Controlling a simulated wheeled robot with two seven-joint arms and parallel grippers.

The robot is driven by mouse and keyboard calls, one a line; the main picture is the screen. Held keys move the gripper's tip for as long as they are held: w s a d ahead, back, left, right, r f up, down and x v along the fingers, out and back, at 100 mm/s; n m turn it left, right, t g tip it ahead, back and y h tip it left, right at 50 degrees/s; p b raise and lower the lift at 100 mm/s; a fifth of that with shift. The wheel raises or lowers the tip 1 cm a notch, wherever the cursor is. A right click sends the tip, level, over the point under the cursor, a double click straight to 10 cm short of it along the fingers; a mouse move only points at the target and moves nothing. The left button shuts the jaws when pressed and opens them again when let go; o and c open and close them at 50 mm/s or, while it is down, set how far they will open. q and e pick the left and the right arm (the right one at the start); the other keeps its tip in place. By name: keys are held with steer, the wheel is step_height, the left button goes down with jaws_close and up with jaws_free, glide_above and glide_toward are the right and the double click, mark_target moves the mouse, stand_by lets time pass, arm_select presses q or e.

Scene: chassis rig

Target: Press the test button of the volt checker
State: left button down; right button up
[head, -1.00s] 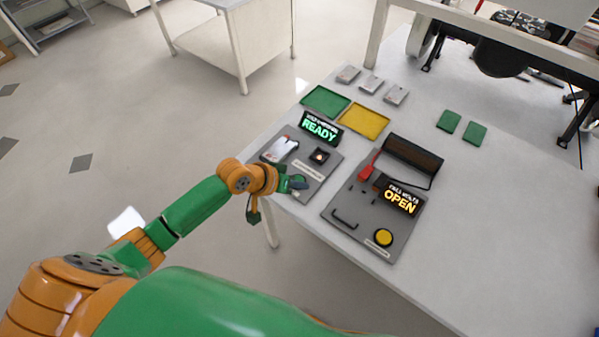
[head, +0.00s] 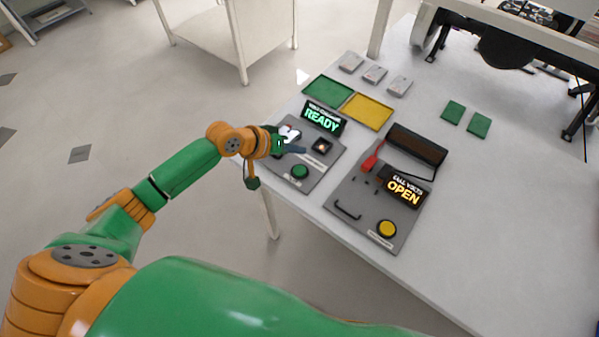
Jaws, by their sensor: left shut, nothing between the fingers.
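A grey panel with an orange display reading OPEN (head: 403,190) has a round yellow button (head: 387,229) at its front; the display's small line seems to mention volts. Beside it on the left is a second grey panel with a green READY display (head: 322,119) and a round green button (head: 300,171). The pictures do not clearly say which panel is the volt checker. My left gripper (head: 299,150) is shut and empty over the left panel, behind the green button and clear of it, partly covering a white item there. My right gripper is out of view.
A green tray (head: 328,89) and a yellow tray (head: 367,111) lie behind the panels, with several grey blocks (head: 375,75) beyond. The right panel carries a dark bar (head: 417,146) and a red part (head: 370,163). Two green pads (head: 453,112) lie further right. The table's right side is clear.

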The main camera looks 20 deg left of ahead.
mark_target(297, 173)
arm_select(q)
step_height(297, 173, down, 6)
steer(key=b, duration=0.5)
steer(key=shift+f, duration=0.35)
stand_by(1.4)
steer(key=shift+f, duration=0.4)
steer(key=shift+f+b, duration=0.45)
steer(key=shift+b, duration=0.05)
stand_by(0.3)
stand_by(0.3)
steer(key=shift+r+p, duration=0.85)
steer(key=shift+p, duration=0.15)
